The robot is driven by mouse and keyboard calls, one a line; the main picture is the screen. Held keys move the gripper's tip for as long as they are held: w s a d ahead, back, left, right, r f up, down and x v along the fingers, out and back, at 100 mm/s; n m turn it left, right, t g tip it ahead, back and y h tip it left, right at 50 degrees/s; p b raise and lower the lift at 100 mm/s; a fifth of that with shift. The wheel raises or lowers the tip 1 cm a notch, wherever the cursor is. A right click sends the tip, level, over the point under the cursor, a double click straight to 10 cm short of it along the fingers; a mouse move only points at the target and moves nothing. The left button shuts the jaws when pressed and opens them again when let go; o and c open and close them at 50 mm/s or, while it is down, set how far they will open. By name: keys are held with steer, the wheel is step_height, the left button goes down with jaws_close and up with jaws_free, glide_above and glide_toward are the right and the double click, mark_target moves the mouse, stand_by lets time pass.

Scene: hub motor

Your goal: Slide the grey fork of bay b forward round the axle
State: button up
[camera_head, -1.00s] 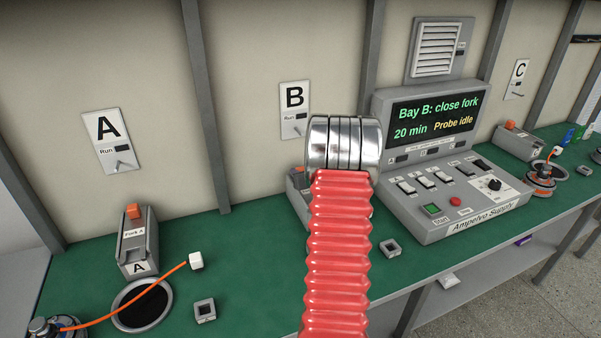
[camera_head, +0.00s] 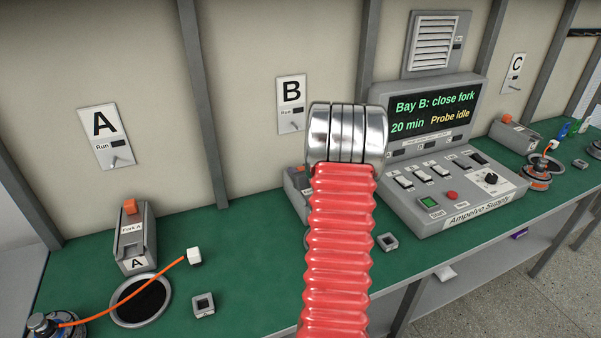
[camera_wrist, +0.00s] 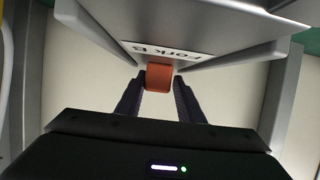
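The fork unit of bay B shows upside down in the wrist view, its grey fork (camera_wrist: 150,22) bearing a "Fork B" label and an orange tab (camera_wrist: 158,77). My gripper (camera_wrist: 160,80) has one dark finger on each side of this tab, with the tips close against it and no clear gap. In the head view only the left edge of the bay B unit (camera_head: 295,190) shows; my red bellows arm with its metal rings hides the rest and my gripper. The axle of bay B is hidden in both views.
The supply console (camera_head: 445,185) stands just right of my arm, its screen (camera_head: 431,112) reading "Bay B: close fork" and "Probe idle". Bay A's fork unit (camera_head: 136,240) stands left on the green bench (camera_head: 225,240). A small square block (camera_head: 387,242) lies between arm and console.

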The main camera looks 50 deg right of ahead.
steer(key=shift+s, duration=0.1)
step_height(320, 180, up, 10)
steer(key=shift+f, duration=0.1)
stand_by(0.6)
